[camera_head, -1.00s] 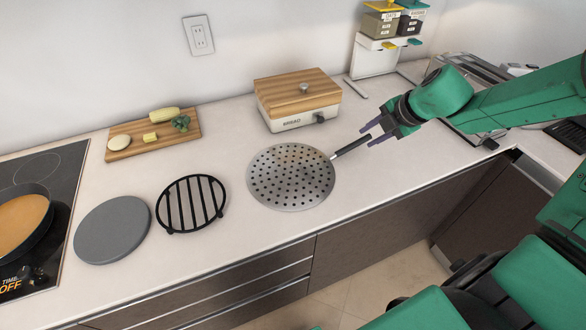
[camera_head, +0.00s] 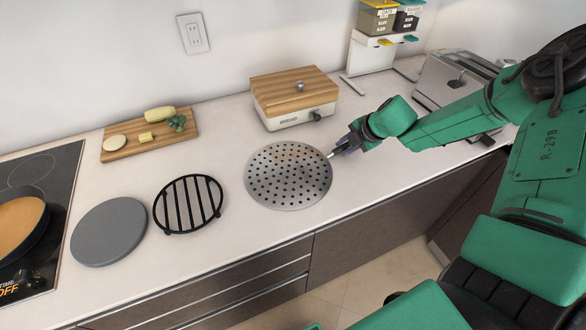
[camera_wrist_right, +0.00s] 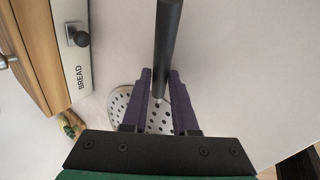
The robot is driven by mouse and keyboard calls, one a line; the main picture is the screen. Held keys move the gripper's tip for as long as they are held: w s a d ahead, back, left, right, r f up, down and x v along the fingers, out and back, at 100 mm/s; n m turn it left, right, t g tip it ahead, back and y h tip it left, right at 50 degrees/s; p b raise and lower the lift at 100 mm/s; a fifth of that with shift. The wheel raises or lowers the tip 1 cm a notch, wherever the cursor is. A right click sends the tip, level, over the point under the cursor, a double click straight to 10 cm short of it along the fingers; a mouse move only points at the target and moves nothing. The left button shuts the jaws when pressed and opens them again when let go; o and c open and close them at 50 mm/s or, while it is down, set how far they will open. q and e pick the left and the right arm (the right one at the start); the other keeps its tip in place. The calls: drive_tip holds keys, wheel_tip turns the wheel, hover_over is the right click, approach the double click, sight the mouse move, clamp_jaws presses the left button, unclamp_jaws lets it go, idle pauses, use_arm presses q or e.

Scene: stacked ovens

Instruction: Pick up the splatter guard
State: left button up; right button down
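The splatter guard (camera_head: 288,176) is a round grey metal disk with many holes. It lies flat on the counter, and its dark handle is mostly hidden behind my right gripper in the head view. My right gripper (camera_head: 336,150) is at the handle, just right of the disk. In the right wrist view, the black handle (camera_wrist_right: 168,45) runs between the two purple fingers of the right gripper (camera_wrist_right: 160,75), which sit close on both sides of it. Part of the perforated disk (camera_wrist_right: 118,104) shows beyond and between the fingers. My left gripper is not in view.
A bread box (camera_head: 296,99) stands behind the guard. A black trivet (camera_head: 188,204) and a grey round plate (camera_head: 108,232) lie to its left. A cutting board (camera_head: 150,135) with food, a cooktop with a pan (camera_head: 20,225) and a canister rack (camera_head: 373,50) are farther away.

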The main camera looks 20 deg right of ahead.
drive_tip(key=shift+w+r, duration=0.1)
wheel_tip(320, 180, up, 20)
drive_tip(key=p, duration=0.1)
idle(0.5)
